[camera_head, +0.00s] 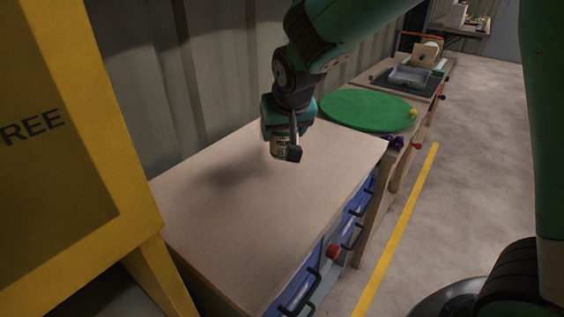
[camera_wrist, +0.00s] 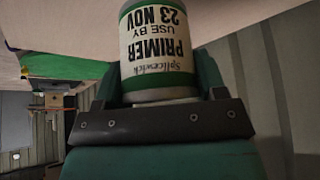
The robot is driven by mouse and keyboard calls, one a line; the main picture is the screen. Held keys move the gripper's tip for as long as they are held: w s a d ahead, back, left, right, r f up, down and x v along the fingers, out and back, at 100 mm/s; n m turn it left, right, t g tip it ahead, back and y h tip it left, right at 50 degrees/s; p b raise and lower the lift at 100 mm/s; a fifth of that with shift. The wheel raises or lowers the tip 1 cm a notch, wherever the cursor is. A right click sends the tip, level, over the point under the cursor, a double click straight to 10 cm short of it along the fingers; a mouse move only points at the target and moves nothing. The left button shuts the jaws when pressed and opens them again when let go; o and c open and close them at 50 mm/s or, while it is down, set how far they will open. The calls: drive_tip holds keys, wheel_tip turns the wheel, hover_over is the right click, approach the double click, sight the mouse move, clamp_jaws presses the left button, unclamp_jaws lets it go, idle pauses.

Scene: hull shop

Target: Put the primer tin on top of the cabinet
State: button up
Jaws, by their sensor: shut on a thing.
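The primer tin (camera_wrist: 155,50) is white with green bands and a printed "PRIMER" label, upside down in the wrist view. My gripper (camera_head: 284,150) is shut on it. In the head view the tin (camera_head: 279,147) is mostly hidden by the fingers and hangs over the far part of the cabinet top. The cabinet (camera_head: 225,220) has a bare pale wooden top and blue drawers with dark handles. The tin appears to be a little above the top; whether it touches cannot be told.
A round green board (camera_head: 362,110) with a yellow ball (camera_head: 412,113) lies beyond the cabinet. A grey tray (camera_head: 409,77) stands farther back. A yellow frame (camera_head: 75,150) stands at the left, a corrugated wall behind.

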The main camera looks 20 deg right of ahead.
wheel_tip(320, 180, down, 8)
drive_tip(key=shift+r+b, duration=0.1)
drive_tip(key=shift+b, duration=0.35)
drive_tip(key=o, duration=1.1)
drive_tip(key=shift+f, duration=0.2)
drive_tip(key=shift+r, duration=0.3)
drive_tip(key=p+v, duration=0.2)
drive_tip(key=v, duration=0.9)
drive_tip(key=s+a+r+n+g+y, duration=0.1)
drive_tip(key=s+a+n+g+y, duration=0.1)
drive_tip(key=s, duration=0.9)
drive_tip(key=s+a+r+n+g+y, duration=0.1)
drive_tip(key=s+n+g, duration=0.3)
drive_tip(key=s, duration=0.7)
drive_tip(key=shift+s+a+r+n+y, duration=0.35)
drive_tip(key=shift+r+n+y, duration=0.1)
drive_tip(key=shift+n+y, duration=0.45)
